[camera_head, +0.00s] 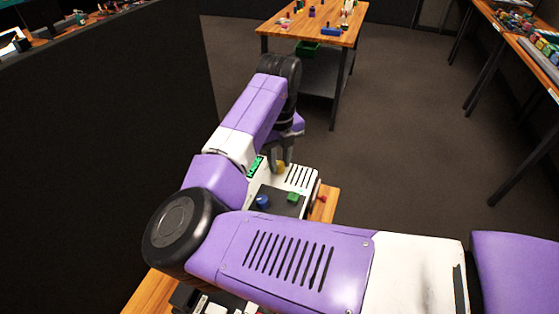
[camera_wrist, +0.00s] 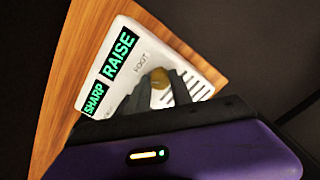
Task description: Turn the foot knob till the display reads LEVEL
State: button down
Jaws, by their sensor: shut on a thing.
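The white panel (camera_wrist: 127,103) lies on a wooden table. Its display (camera_wrist: 119,53) reads RAISE in green letters, and a second readout (camera_wrist: 94,99) reads SHARP. The foot knob (camera_wrist: 161,79) is a round brassy knob beside the FOOT label. My gripper (camera_wrist: 157,88) is shut on the foot knob, one finger on each side of it. In the head view my gripper (camera_head: 281,160) comes down on the panel's far part, and part of the yellowish knob (camera_head: 281,167) shows at its fingertips. My arm hides much of the panel there.
A blue knob (camera_head: 262,201), a green piece (camera_head: 293,197) and a red piece (camera_head: 321,198) are on or beside the panel. A dark partition (camera_head: 110,160) stands to the left. A wooden table (camera_head: 312,27) with small objects stands farther back.

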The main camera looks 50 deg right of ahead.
aim_at(280, 164)
jog(key=shift+r, duration=0.1)
dwell(0.3)
jog(key=c, duration=1.1)
grip_release()
jog(key=shift+c, duration=0.2)
notch_tip(280, 164, up, 8)
jog(key=shift+f, duration=0.15)
